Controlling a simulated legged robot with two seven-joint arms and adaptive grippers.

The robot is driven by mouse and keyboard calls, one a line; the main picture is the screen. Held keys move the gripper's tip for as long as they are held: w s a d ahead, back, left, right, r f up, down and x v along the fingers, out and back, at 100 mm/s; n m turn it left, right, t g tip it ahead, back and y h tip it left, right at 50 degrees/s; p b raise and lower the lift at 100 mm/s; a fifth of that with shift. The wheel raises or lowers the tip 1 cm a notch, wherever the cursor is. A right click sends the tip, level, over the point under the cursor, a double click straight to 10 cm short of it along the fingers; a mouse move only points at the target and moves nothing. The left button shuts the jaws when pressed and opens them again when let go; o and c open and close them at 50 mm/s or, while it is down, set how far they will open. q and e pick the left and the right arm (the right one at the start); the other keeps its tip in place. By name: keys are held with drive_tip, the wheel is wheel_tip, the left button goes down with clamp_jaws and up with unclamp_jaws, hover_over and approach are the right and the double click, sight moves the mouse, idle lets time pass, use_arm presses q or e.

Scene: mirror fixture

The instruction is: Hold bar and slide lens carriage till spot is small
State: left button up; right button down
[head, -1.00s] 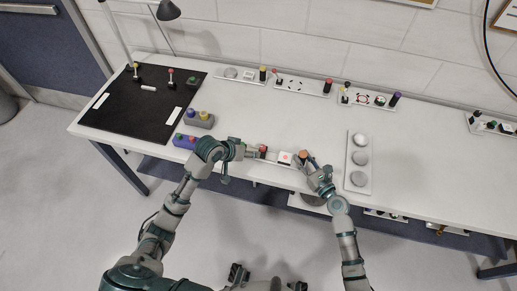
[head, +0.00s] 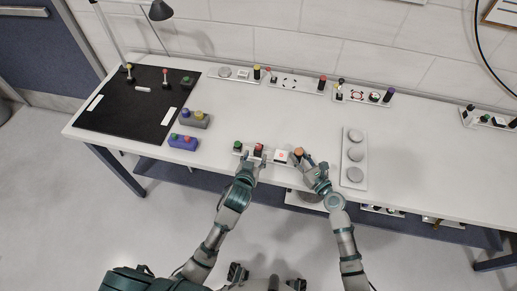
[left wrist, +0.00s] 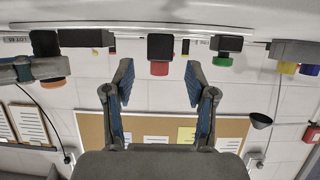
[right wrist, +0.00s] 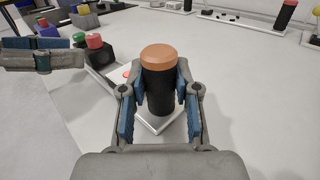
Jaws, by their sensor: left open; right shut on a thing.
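My right gripper (head: 309,167) is shut on the black post with an orange cap (right wrist: 160,85), at the right end of the bar assembly. My left gripper (head: 251,166) is open at the black block with a red top (left wrist: 160,48), probably the lens carriage. In the left wrist view this block lies between the finger lines; contact cannot be told. A green-topped black block (left wrist: 227,50) stands at the bar's other end. A white block with a red spot (head: 281,156) sits between the red-topped block and the orange-capped post. The bar itself is mostly hidden.
A white plate with several grey discs (head: 353,172) lies right of my right gripper. Purple (head: 182,142) and grey (head: 193,119) button boxes and a black mat (head: 128,112) are at the left. Fixture plates (head: 300,86) line the back. The middle table is clear.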

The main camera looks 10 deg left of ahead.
sight(257, 153)
use_arm(q)
drive_tip(key=x, duration=0.6)
drive_tip(key=shift+f, duration=0.1)
clamp_jaws()
